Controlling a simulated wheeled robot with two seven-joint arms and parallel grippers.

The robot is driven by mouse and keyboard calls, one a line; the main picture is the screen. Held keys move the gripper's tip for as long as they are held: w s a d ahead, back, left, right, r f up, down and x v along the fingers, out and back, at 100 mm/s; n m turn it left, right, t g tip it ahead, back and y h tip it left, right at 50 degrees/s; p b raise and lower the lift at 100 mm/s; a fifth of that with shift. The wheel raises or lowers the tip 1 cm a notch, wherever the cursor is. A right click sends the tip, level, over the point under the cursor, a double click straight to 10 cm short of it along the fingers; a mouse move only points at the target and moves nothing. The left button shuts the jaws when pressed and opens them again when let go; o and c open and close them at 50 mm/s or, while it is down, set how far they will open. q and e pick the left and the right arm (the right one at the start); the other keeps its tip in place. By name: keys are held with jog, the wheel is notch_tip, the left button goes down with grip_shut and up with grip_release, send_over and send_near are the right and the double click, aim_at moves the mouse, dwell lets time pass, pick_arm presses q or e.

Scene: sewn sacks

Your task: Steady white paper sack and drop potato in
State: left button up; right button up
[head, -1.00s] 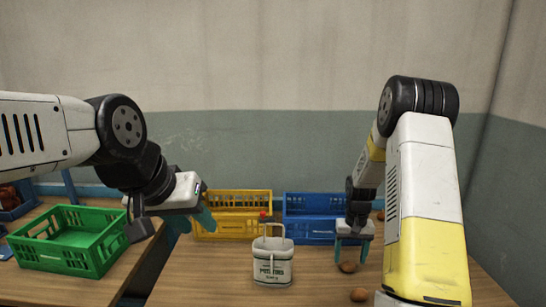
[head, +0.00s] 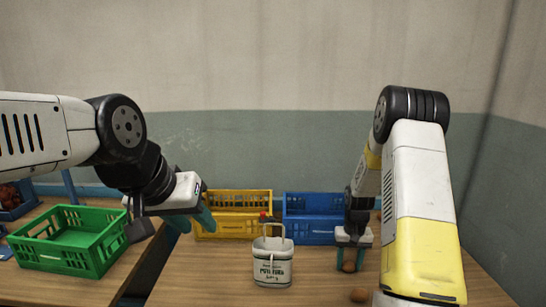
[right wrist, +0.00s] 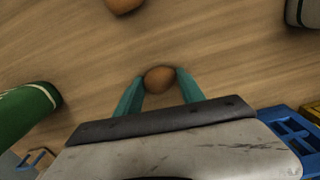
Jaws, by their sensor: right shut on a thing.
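The white paper sack (head: 272,264) stands upright on the table, with dark green print on its front and a handle-like loop above its top. My right gripper (head: 351,261) is low over the table to the right of the sack. It is shut on a brown potato (head: 348,267), which also shows between the teal fingers in the right wrist view (right wrist: 159,79).
Another potato (head: 360,295) lies nearer the front. A yellow crate (head: 233,202) and a blue crate (head: 309,230) stand behind the sack. A green crate (head: 82,257) is on the left table. The right wrist view shows a green object (right wrist: 25,112) at left.

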aim_at(348, 263)
notch_tip(348, 263, up, 10)
dwell(1.1)
jog(key=shift+a, duration=0.1)
jog(key=shift+n, duration=0.5)
jog(key=s+a+f, duration=0.1)
jog(key=s+a, duration=0.1)
jog(key=a, duration=0.1)
jog(key=s+a+f, duration=0.1)
jog(key=s+a, duration=0.1)
jog(key=a, duration=0.1)
jog(key=s+a+f, duration=0.2)
jog(key=a, duration=0.1)
jog(key=shift+a, duration=0.1)
